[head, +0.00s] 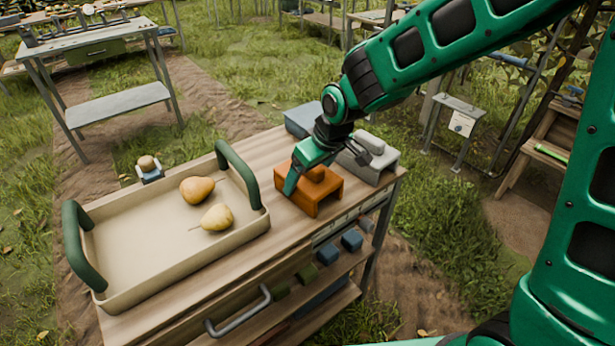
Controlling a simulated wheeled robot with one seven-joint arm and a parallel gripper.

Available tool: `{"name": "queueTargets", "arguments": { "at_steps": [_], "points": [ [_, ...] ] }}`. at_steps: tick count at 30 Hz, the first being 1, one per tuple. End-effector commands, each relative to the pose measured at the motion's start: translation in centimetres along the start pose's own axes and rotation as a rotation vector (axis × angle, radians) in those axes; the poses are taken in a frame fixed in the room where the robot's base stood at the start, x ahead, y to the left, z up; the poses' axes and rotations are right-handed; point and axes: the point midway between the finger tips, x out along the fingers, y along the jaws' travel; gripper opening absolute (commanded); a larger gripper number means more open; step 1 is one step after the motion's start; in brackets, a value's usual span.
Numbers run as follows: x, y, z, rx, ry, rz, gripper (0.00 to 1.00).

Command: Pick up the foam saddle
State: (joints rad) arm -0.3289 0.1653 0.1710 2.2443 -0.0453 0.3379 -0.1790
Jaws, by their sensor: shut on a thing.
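An orange saddle-shaped block (322,195) with a knob on top stands upright on the wooden workbench (262,262), right of the tray. I take it to be the foam saddle. My gripper (306,172) reaches down from the upper right and is shut on its raised knob. One green finger shows at the left side of the block; the other finger is hidden. I cannot tell whether the block is lifted off the bench top.
A grey saddle-shaped block (382,164) and a blue block (303,118) stand close behind the orange one. A beige tray (125,255) with green handles holds two pears (197,190). A small item (149,168) stands behind the tray.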

Motion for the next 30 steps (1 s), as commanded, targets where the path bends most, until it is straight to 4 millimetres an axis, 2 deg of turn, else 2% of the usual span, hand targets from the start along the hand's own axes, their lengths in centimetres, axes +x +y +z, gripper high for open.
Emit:
{"name": "queueTargets", "arguments": {
  "at_steps": [5,12,18,24,30],
  "points": [
    [-1.3,0.0,-0.7,0.0,0.004,0.001,0.58],
    [-5.5,0.0,-2.4,-0.001,0.005,0.001,0.58],
    [-8.2,0.0,-3.5,0.0,0.004,0.001,0.58],
    [-9.2,0.0,-3.8,0.0,0.001,0.0,0.58],
    [-9.3,0.0,-3.9,0.0,0.0,0.0,0.58]
  ]
}}
